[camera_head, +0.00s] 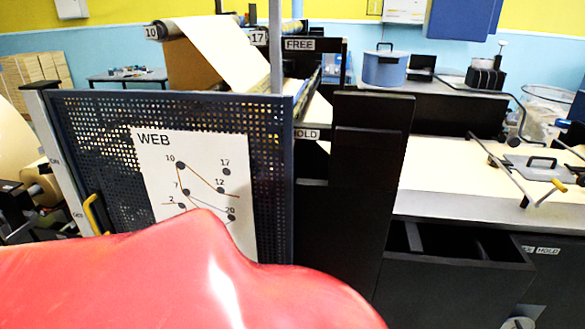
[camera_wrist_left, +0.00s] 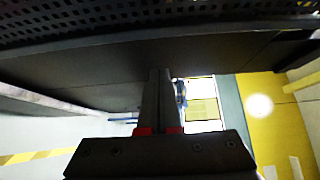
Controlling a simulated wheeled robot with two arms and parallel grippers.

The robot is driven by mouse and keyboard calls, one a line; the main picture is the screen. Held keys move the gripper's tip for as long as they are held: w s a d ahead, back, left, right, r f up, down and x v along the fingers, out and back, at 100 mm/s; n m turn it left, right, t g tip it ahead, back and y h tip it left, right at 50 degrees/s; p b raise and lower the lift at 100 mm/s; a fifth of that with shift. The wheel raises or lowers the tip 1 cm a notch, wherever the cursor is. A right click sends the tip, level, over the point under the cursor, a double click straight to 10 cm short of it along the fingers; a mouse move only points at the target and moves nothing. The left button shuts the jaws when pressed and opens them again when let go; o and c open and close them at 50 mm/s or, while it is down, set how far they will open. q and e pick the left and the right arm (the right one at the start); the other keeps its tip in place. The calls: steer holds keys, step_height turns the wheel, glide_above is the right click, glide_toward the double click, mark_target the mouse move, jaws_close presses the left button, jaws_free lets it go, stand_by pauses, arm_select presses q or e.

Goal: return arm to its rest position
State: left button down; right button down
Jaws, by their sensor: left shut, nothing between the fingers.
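My left gripper (camera_wrist_left: 160,75) shows in the left wrist view, its two dark fingers pressed together with nothing between them. Red pads show at the finger bases. The fingers point toward a dark panel edge and a bright floor area; I cannot tell how close they are to the panel. In the head view a large red arm part of mine fills the lower left and hides what is behind it. Neither gripper shows in the head view. My right gripper is in neither view.
A perforated dark guard panel (camera_head: 270,150) with a WEB diagram sheet (camera_head: 205,175) stands just beyond the red arm part. Right of it are a dark upright (camera_head: 365,180), a pale worktop (camera_head: 470,180) and a black drawer (camera_head: 450,265). A paper web (camera_head: 230,50) runs behind.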

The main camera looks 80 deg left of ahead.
arm_select(q)
steer(key=shift+v, duration=0.95)
